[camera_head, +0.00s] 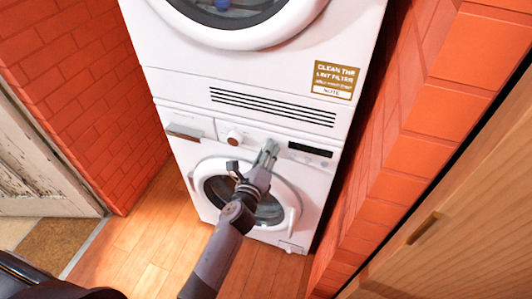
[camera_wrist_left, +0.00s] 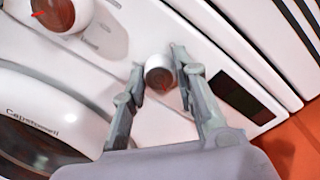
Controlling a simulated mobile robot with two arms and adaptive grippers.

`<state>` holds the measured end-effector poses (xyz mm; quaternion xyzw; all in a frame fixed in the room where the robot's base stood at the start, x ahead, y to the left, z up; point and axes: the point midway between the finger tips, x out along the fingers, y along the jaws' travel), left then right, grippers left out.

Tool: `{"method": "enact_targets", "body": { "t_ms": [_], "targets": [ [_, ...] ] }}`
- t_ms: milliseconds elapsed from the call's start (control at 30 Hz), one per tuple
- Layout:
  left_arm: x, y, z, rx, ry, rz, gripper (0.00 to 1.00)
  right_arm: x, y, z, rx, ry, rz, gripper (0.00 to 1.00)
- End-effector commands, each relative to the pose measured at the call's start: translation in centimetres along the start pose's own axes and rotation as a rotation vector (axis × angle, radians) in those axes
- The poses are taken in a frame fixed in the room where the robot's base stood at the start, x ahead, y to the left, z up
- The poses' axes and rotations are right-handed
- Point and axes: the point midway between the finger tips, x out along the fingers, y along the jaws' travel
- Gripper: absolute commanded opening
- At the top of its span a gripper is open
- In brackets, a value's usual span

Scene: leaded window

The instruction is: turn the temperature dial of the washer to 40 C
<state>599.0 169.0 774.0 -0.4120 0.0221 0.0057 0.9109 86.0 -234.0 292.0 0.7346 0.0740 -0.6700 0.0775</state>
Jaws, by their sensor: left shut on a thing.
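The white washer (camera_head: 208,158) stands below a dryer. Its front panel has a larger dial (camera_head: 235,137) with a reddish face; this dial also shows at the top left of the left wrist view (camera_wrist_left: 62,12), with a red mark on its side. A small white dial with a reddish-brown face (camera_wrist_left: 160,75) sits to its right. My left gripper (camera_head: 270,147) is at the panel, its two fingers (camera_wrist_left: 158,65) on either side of the small dial and shut on it. The gripper hides this dial in the head view. No temperature markings can be read. My right gripper is not in view.
The dryer (camera_head: 180,50) sits on top, with a lint filter note (camera_head: 335,80). A dark display (camera_head: 310,150) is right of my gripper. The washer's round door (camera_head: 290,205) is below. Brick walls (camera_head: 75,75) stand on both sides, with a wooden cabinet (camera_head: 470,190) at right.

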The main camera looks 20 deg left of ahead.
Motion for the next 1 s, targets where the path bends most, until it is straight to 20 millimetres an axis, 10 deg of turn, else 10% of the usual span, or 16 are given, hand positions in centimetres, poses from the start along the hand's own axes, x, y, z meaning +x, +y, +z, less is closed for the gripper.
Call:
{"method": "enact_targets", "body": {
  "t_ms": [67, 100, 367, 733, 1000],
  "targets": [
    [0.0, 0.0, -0.1, -0.001, 0.001, -0.001, 0.00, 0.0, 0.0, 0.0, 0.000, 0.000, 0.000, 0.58],
    [0.0, 0.0, -0.1, -0.001, 0.001, -0.001, 0.29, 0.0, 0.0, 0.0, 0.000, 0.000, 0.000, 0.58],
    [0.0, 0.0, 0.0, -0.002, 0.001, 0.000, 0.46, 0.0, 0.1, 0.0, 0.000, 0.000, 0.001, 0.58],
    [-0.5, 0.1, -0.1, -0.002, 0.001, 0.001, 0.47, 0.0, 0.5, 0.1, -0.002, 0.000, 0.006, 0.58],
    [-4.6, 0.1, -0.1, -0.003, 0.002, 0.002, 0.47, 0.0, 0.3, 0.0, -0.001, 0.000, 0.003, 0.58]
  ]
}}
